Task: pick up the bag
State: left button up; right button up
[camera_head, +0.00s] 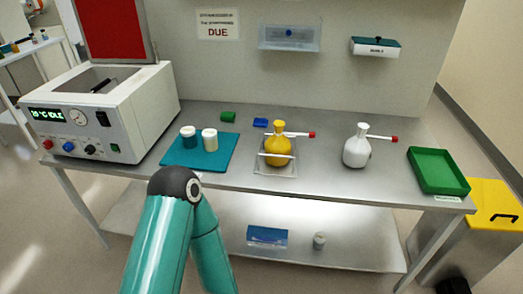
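I cannot make out a thing that is surely a bag. A clear, flat, pale-edged piece (281,171) lies on the steel bench under and around a yellow flask (278,150). It may be a bag or a shallow tray; I cannot tell which. A clear bluish holder (290,45) with a dark blue spot hangs on the back wall; whether it is a bag or a box is unclear. One of my teal arms is bent at the lower left, in front of the bench. Neither of my grippers is in view.
A teal mat (180,161) holds two lidded jars. A white flask (357,148) and a green tray (438,171) stand to the right. A white machine (124,119) with its red-lined lid raised fills the bench's left end. A yellow-topped bin (490,200) stands at right.

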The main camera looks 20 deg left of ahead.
aim_at(278, 144)
jog(key=u, duration=0.05)
jog(key=i, duration=1)
jog(key=u, duration=0.05)
